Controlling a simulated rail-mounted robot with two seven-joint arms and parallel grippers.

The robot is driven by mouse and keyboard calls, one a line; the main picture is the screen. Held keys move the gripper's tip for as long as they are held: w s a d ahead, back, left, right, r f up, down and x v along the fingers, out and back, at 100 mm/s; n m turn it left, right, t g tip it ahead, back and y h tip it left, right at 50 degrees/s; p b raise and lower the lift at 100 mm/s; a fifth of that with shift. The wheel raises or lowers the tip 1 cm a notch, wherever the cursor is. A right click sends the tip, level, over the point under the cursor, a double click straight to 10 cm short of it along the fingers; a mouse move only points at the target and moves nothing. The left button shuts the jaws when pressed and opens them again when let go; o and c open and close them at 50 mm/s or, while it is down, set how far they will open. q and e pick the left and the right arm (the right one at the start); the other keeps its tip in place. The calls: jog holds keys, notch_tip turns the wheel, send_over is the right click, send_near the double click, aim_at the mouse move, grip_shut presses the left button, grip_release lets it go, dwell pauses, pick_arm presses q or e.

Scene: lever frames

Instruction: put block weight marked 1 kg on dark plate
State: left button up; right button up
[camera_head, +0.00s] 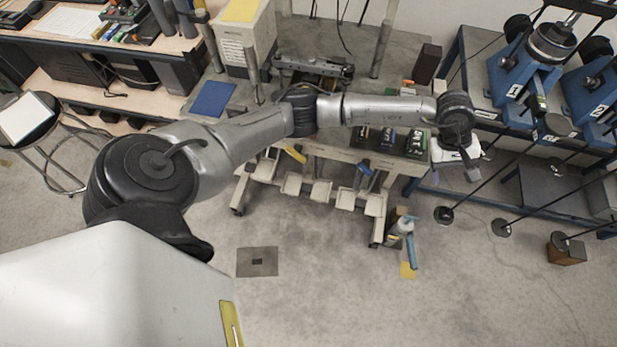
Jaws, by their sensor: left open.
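My left gripper (470,168) is at the end of my outstretched arm, right of the cart, pointing down. It is open; I cannot tell whether anything is between its fingers. Several dark block weights (388,138) with pale marks stand in a row on the cart's right part, left of the gripper. The marks are too small to read, so I cannot tell which is 1 kg. Dark round plates sit at the rod ends, one at the left (444,215), one in the middle (501,229). I cannot tell which is the task's dark plate. My right gripper is not in view.
A wheeled cart (400,162) with small open bins stands at centre. Blue lever frames (514,90) with long rods fill the right. A brown block (567,250) stands under the rightmost rod end. A stool (50,135) is left. The front floor is mostly clear.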

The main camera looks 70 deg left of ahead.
pick_arm(q)
jog(key=s+d+r+n+t+h, duration=0.4)
jog(key=d+n+t+h, duration=0.15)
jog(key=d+n, duration=0.2)
jog(key=s+d+r+n+t+h, duration=0.35)
jog(key=d+n+h, duration=0.3)
jog(key=n, duration=0.25)
jog(key=s+a+f+n+t+y, duration=0.1)
jog(key=s+a+f+n+y, duration=0.4)
jog(key=n, duration=0.6)
jog(key=s+a+f+n+t+y, duration=0.15)
jog(key=a+f+n+y, duration=0.25)
jog(key=n+y, duration=0.55)
jog(key=s+a+f+n+y, duration=0.4)
jog(key=n, duration=0.9)
jog(key=s+f+n+g, duration=0.3)
jog(key=s+f+g, duration=0.1)
jog(key=s, duration=0.5)
jog(key=s+f+n+g+h, duration=0.1)
jog(key=s+f+n+g, duration=0.3)
jog(key=s, duration=0.6)
jog(key=shift+n+g, duration=0.3)
jog(key=shift+g, duration=0.75)
